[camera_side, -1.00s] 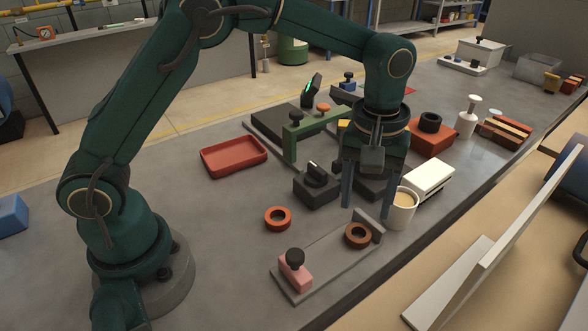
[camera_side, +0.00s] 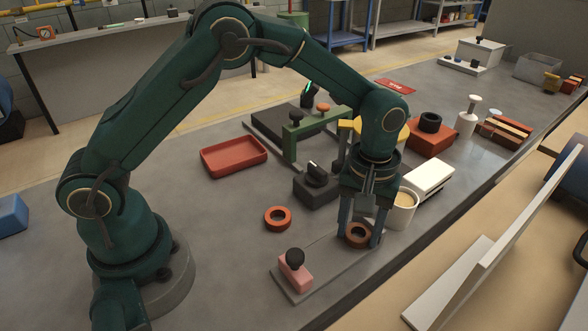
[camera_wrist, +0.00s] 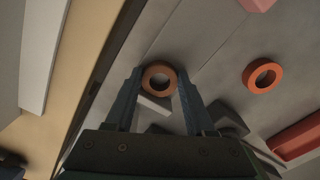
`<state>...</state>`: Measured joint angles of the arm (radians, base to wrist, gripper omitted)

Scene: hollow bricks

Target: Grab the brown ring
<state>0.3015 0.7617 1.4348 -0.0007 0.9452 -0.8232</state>
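The brown ring (camera_side: 357,236) lies flat at the right end of a grey plate (camera_side: 318,266). My gripper (camera_side: 360,238) points down over it, with one finger on each side of the ring. In the wrist view the ring (camera_wrist: 159,78) sits between the two fingertips (camera_wrist: 159,76), with only a very narrow gap at its sides. I take the fingers as open; contact cannot be made out clearly. The ring's far side is partly covered by the fingers in the side view.
An orange ring (camera_side: 277,218) lies left of the plate. A pink block with a black knob (camera_side: 295,273) stands on the plate's left end. A white cup (camera_side: 402,210) is close on the right. A dark block (camera_side: 316,184) stands behind, near a red tray (camera_side: 234,157).

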